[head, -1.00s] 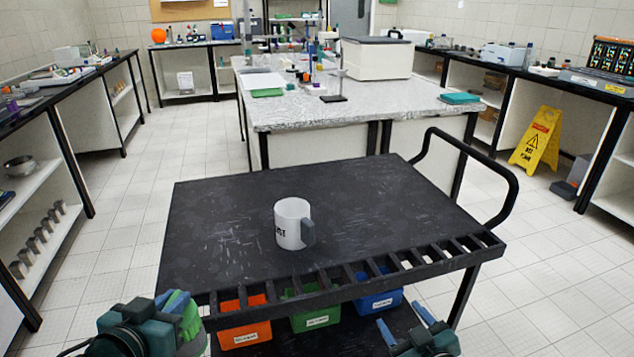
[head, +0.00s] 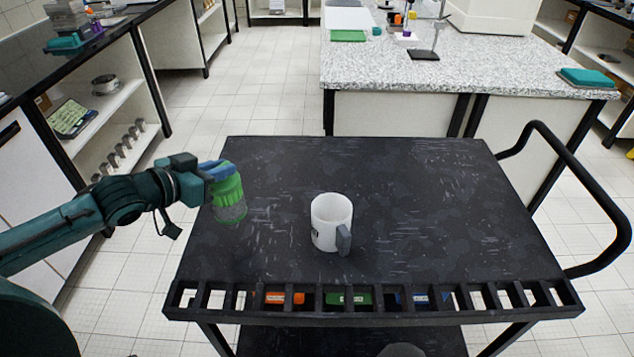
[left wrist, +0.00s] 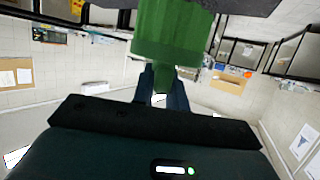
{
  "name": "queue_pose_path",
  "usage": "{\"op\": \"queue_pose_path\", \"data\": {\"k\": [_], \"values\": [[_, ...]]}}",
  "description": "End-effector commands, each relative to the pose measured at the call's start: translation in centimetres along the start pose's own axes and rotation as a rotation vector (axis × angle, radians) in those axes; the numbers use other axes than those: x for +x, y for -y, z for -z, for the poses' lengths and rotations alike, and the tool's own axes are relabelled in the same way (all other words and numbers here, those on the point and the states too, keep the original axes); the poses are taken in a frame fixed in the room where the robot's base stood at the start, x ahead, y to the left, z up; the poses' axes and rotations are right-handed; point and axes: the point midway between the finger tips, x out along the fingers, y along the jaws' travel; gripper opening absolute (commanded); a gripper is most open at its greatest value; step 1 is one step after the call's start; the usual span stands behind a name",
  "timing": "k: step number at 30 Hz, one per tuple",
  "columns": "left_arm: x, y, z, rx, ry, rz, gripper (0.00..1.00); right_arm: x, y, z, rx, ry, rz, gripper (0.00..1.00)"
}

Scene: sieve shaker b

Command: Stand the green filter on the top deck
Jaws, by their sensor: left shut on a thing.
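The green filter (head: 229,190) has a ribbed green upper part and a greyer, see-through lower part. My left gripper (head: 214,171) comes in from the left and is shut on its top, holding it roughly upright. The filter shows over the left part of the black top deck (head: 420,190) of the cart; I cannot tell whether its base touches the deck. In the left wrist view the filter (left wrist: 172,35) sits between the fingers (left wrist: 163,88), with a dark surface beyond it. My right gripper is not in view.
A white mug (head: 328,222) with a grey handle stands near the middle of the deck. A slotted rail (head: 372,300) runs along the front edge, with orange, green and blue bins below. A black push handle (head: 590,195) is at the right. The deck's back and right are clear.

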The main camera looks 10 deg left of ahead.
Motion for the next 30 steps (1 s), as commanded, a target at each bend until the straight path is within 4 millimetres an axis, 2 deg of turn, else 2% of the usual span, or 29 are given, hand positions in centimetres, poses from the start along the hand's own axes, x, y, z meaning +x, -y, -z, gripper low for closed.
{"op": "queue_pose_path", "data": {"k": [4,12,19,24,30], "values": [[0.2,0.0,-0.4,-0.002,-0.003,0.0,0.0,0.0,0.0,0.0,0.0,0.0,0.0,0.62],[1.8,-0.1,-4.8,-0.002,-0.002,0.0,0.0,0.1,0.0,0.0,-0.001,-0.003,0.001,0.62],[2.5,0.0,-6.6,0.0,-0.002,0.0,0.0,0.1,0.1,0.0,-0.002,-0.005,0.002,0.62],[3.3,0.0,-8.9,-0.002,-0.002,0.0,0.0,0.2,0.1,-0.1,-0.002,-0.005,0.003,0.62],[3.5,-0.1,-9.3,0.002,-0.004,-0.001,0.0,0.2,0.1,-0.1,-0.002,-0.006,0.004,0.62]]}}
